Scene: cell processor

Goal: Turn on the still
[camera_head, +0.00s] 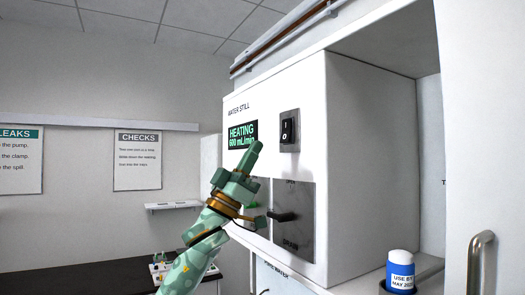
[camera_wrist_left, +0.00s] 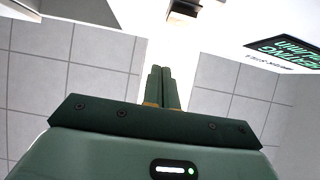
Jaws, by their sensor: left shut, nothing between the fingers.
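The water still (camera_head: 345,160) is a white box on the right in the head view, labelled WATER STILL. Its lit display (camera_head: 243,134) reads HEATING, 600 mL/min; it also shows upside down in the wrist view (camera_wrist_left: 285,52). A black rocker switch (camera_head: 288,131) marked 1 above 0 sits on a grey plate right of the display. I cannot tell which side is pressed in. My left gripper (camera_head: 255,148) is shut and empty, pointing up in front of the display's lower edge, left of and below the switch. Its shut fingers show in the wrist view (camera_wrist_left: 163,75).
Below the switch is a grey panel (camera_head: 305,195) with a black handle (camera_head: 282,215), labelled DRAIN. A blue and white bottle (camera_head: 401,271) stands at lower right, near a metal door handle (camera_head: 480,262). A dark counter (camera_head: 85,280) lies at lower left.

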